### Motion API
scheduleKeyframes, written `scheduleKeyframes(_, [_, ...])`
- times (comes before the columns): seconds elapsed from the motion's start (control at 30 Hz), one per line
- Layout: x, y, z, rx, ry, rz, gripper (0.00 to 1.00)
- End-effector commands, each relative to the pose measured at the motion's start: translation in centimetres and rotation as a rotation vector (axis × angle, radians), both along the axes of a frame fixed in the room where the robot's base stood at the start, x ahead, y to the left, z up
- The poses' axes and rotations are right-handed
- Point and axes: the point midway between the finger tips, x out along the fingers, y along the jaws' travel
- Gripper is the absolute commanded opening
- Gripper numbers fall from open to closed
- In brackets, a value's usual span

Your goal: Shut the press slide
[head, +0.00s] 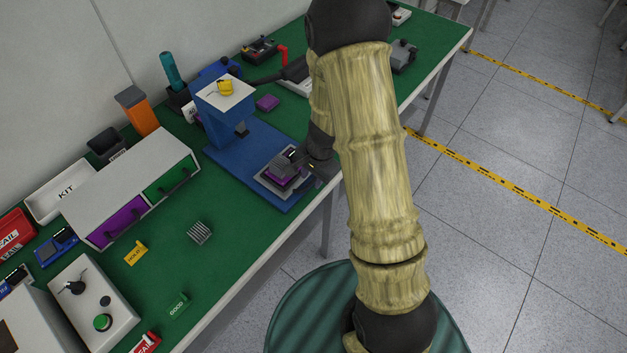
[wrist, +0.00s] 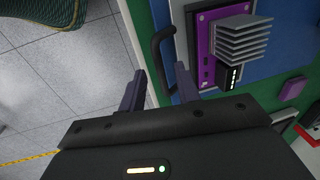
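The blue press (head: 225,105) stands on the green bench, with a blue base reaching toward the bench's front edge. Its grey slide (head: 268,187) is out in front of the press column and carries a purple board (wrist: 205,60) with a grey finned heat sink (wrist: 240,38). A black bar handle (wrist: 157,48) is at the slide's front side in the wrist view. My gripper (head: 306,166) is over the slide's front right side. In the wrist view my gripper (wrist: 160,72) has its two fingers apart, with the handle's near end between them. I cannot tell whether they touch it.
A drawer unit (head: 130,175) with purple and green fronts stands left of the press. A loose heat sink (head: 200,233), a yellow tag (head: 136,253) and a green tag (head: 178,304) lie on the bench. A purple block (head: 267,103) lies behind the press. Floor is open to the right.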

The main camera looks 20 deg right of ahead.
Motion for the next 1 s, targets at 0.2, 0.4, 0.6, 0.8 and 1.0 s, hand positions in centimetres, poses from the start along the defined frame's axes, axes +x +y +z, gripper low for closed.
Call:
scheduleKeyframes(0.2, [0.21,0.13,-1.39,0.0,0.0,-0.001,0.33])
scheduleKeyframes(0.4, [0.2,0.14,-1.34,0.0,0.0,-0.001,0.33])
scheduleKeyframes(0.6, [0.21,0.15,-1.33,0.0,0.0,0.0,0.0])
scheduleKeyframes(0.8, [0.21,-0.33,-1.31,0.001,-0.001,0.0,0.0])
scheduleKeyframes(1.0, [0.54,-0.04,-1.22,-0.001,-0.001,-0.006,0.0])
